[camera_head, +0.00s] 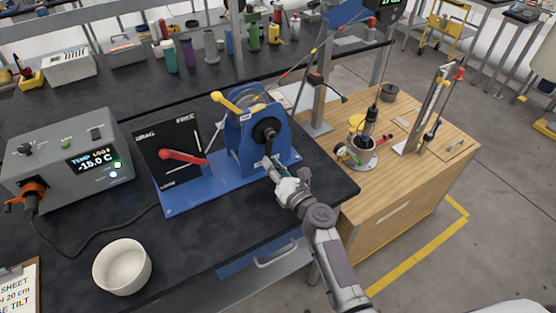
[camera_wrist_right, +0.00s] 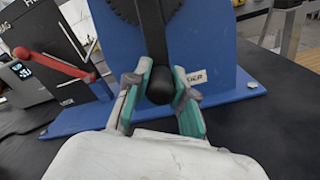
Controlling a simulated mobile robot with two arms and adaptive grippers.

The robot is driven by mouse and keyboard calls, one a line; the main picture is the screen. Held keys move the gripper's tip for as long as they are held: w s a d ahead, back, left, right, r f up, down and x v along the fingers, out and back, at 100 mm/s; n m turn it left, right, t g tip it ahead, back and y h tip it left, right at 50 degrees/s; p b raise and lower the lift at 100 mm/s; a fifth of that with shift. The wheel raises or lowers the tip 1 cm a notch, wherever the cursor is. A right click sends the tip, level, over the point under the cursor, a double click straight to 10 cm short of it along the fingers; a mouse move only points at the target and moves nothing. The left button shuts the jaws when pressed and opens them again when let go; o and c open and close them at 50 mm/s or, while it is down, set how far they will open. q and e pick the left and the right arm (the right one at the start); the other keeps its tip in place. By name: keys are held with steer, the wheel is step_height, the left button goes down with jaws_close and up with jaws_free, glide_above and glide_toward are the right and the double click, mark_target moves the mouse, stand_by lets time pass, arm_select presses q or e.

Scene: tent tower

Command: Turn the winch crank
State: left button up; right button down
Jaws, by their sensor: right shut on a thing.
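The blue winch (camera_head: 243,142) stands on a blue base plate on the black bench, in the middle of the head view. Its black crank (camera_head: 266,134) is on the side facing me, with the arm hanging down. My right gripper (camera_head: 272,165) is at the crank's lower end. In the right wrist view, my right gripper (camera_wrist_right: 160,95) has its green-padded fingers on both sides of the black crank handle (camera_wrist_right: 160,84), shut on it. The crank arm (camera_wrist_right: 153,35) rises from the handle. My left gripper is not in view.
A black panel (camera_head: 165,140) with a red lever (camera_head: 182,156) stands left of the winch. A yellow lever (camera_head: 226,102) sticks out at its top. A grey temperature box (camera_head: 60,150) and a white bowl (camera_head: 122,266) are further left. A wooden cabinet (camera_head: 410,185) stands right.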

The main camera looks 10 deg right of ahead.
steer(key=c, duration=1)
jaws_free()
steer(key=shift+o, duration=0.2)
steer(key=v, duration=1.2)
